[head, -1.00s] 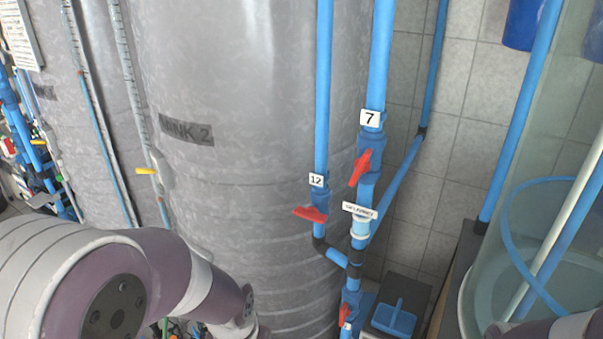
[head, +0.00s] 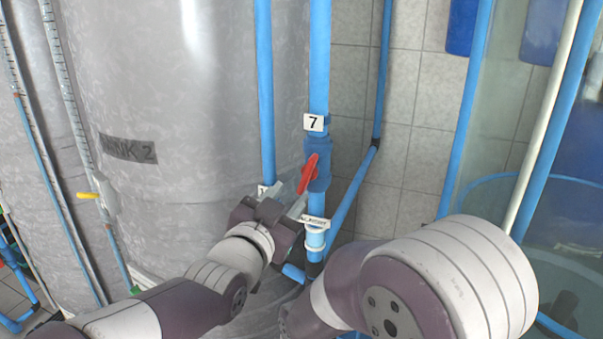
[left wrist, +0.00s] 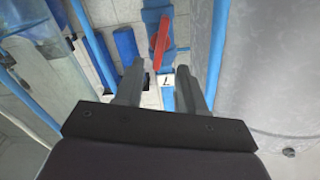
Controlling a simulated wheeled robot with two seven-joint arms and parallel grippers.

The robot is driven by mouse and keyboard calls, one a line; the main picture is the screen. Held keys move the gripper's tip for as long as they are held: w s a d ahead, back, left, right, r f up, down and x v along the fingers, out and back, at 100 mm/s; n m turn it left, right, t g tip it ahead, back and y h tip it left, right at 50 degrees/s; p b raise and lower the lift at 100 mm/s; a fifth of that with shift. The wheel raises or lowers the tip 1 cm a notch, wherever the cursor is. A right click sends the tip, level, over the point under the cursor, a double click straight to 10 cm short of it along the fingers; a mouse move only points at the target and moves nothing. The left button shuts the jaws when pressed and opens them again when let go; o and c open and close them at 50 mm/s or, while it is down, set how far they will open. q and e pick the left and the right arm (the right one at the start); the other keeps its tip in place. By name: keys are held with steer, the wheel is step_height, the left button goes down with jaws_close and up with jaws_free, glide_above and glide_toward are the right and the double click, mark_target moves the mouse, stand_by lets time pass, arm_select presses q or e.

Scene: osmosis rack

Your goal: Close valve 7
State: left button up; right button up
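Valve 7 has a blue body (head: 318,182) on a vertical blue pipe, under a white label "7" (head: 313,122). Its red handle (head: 310,168) slants down and to the left. My left gripper (head: 291,187) is at the handle's lower end, and a grey finger partly covers it. In the left wrist view the fingers of my left gripper (left wrist: 159,68) are apart, and the red handle (left wrist: 161,42) reaches down toward the gap between the tips. I cannot tell whether they touch it. My right gripper is out of view.
A large grey tank (head: 190,90) stands left of the pipes. A thinner blue pipe (head: 265,90) runs beside it, its valve hidden behind my left gripper. A white tag (head: 314,222) hangs just below valve 7. A glassy tank (head: 560,200) is at the right.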

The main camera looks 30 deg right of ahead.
mark_target(304, 179)
arm_select(q)
steer(key=p+x, duration=0.3)
steer(key=x, duration=0.4)
steer(key=shift+w+d+r, duration=0.1)
steer(key=shift+w+d, duration=0.05)
steer(key=shift+d, duration=0.05)
steer(key=shift+w+d, duration=0.2)
steer(key=shift+w, duration=0.15)
steer(key=shift+f, duration=0.2)
jaws_close()
